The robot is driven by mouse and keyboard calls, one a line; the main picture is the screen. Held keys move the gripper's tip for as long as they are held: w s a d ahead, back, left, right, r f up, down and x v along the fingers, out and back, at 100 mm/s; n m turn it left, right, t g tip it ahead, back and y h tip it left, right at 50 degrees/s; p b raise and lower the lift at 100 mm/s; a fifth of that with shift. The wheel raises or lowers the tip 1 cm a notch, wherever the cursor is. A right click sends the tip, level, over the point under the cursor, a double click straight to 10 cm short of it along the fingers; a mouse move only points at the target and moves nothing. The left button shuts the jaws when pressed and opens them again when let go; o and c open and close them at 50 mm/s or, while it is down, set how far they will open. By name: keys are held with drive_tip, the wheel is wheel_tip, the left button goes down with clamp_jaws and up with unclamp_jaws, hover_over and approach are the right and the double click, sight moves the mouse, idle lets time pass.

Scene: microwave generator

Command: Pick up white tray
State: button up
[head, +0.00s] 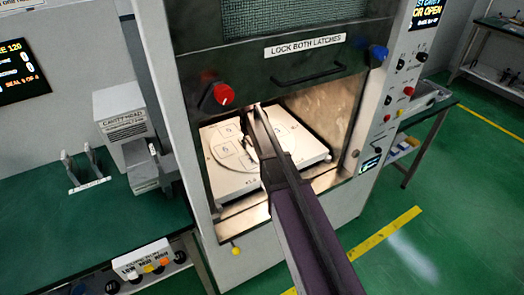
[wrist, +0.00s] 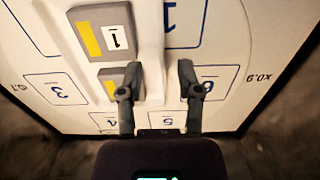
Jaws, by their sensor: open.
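A square white tray-like plate (head: 225,187) lies inside the open cavity of the machine, with a round outline and numbered boxes on top. It fills most of the wrist view (wrist: 232,35). My gripper (wrist: 158,78) is open above the plate, with its two dark fingers on either side of a pale raised strip (wrist: 149,50). I cannot tell whether the fingers touch it. A grey block with a yellow stripe and a "1" (wrist: 100,30) sits beside the strip. A second, similar block (wrist: 112,82) is partly hidden by the left finger. My arm hides part of the plate in the head view.
The raised door (head: 300,72) has a black handle, a red knob (head: 222,94) and a blue knob (head: 378,53). The cavity walls stand close around the plate. A green bench (head: 90,215) with a fixture (head: 85,170) is at the left.

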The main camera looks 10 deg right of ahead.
sight(249, 152)
drive_tip(key=shift+a+f+b, duration=0.2)
drive_tip(key=shift+f+b, duration=2)
drive_tip(key=shift+f, duration=0.15)
clamp_jaws()
